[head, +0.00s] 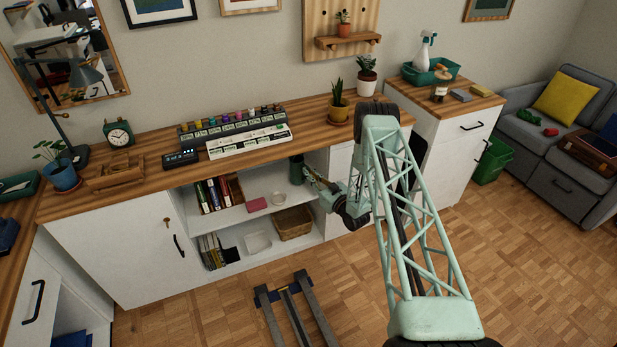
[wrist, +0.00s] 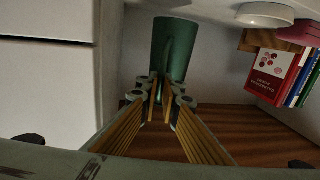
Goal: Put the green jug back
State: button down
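The green jug (wrist: 174,42) is a dark green cylinder in the wrist view, with its handle facing my gripper (wrist: 166,92). In the head view the jug (head: 296,169) stands on the upper shelf of the open cabinet, at the right end. My gripper (head: 308,172) reaches in from the right, just beside it. In the wrist view the yellow-ribbed fingers lie either side of the handle, close together. I cannot tell whether they press on it. The jug's lower part is partly hidden behind the fingers.
The same shelf holds books (head: 218,193), a pink box (head: 256,204) and a light dish (head: 278,198). A basket (head: 293,222) sits on the shelf below. The desktop (head: 330,127) is above the opening, and a white cabinet panel (wrist: 48,85) is close on the wrist view's left.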

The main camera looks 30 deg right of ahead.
jog(key=shift+w+d, duration=0.4)
jog(key=shift+w, duration=0.45)
jog(key=f, duration=0.1)
jog(key=f+b, duration=0.1)
jog(key=f, duration=0.1)
jog(key=shift+w+d+f, duration=0.2)
jog(key=shift+w+f, duration=0.1)
jog(key=shift+w, duration=0.05)
jog(key=shift+b, duration=0.3)
jog(key=c, duration=3.3)
grip_release()
jog(key=shift+f, duration=0.15)
jog(key=shift+o, duration=0.8)
jog(key=shift+s, duration=0.1)
